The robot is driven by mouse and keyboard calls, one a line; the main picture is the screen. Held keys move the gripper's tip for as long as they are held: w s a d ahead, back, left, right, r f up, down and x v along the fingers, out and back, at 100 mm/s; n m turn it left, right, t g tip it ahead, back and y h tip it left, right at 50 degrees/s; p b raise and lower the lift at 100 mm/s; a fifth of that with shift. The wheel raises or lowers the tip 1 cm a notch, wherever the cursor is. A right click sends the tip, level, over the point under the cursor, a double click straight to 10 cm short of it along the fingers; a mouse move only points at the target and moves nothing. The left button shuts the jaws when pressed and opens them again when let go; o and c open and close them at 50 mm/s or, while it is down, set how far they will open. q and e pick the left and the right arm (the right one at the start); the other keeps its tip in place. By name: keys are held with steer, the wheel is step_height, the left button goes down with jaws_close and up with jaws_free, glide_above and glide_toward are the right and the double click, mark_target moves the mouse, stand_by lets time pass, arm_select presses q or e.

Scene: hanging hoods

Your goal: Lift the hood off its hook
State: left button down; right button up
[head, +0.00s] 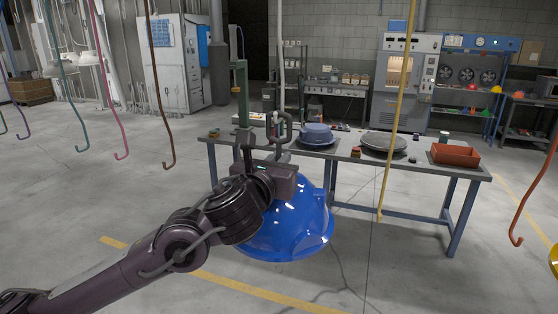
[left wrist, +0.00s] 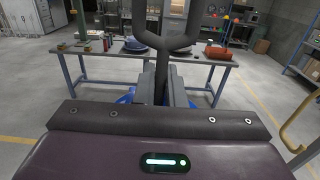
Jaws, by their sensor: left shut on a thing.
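A shiny blue hood (head: 300,225) hangs in front of the workbench in the head view, its dome partly hidden by my left arm. My left gripper (head: 272,165) is at the top of the hood, shut on its dark stem. In the left wrist view the fingers (left wrist: 163,88) close around this stem (left wrist: 161,70), which forks into a loop above. Blue parts of the hood (left wrist: 124,97) show below the fingers. A pale hook rod (head: 281,60) comes down to the loop (head: 280,125) in the head view; I cannot tell whether they touch. My right gripper is out of view.
A yellow hook (head: 399,110) hangs to the right of the hood and an orange one (head: 525,205) farther right. A brown hook (head: 156,90) and several others hang at left. Behind stands the workbench (head: 465,172) with a red bin (head: 455,155). The floor is mostly clear.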

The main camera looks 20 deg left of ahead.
arm_select(q)
steer(key=shift+r+p, duration=0.85)
steer(key=shift+r, duration=0.45)
steer(key=shift+s, duration=0.15)
steer(key=shift+s+a, duration=0.1)
steer(key=shift+s, duration=1.6)
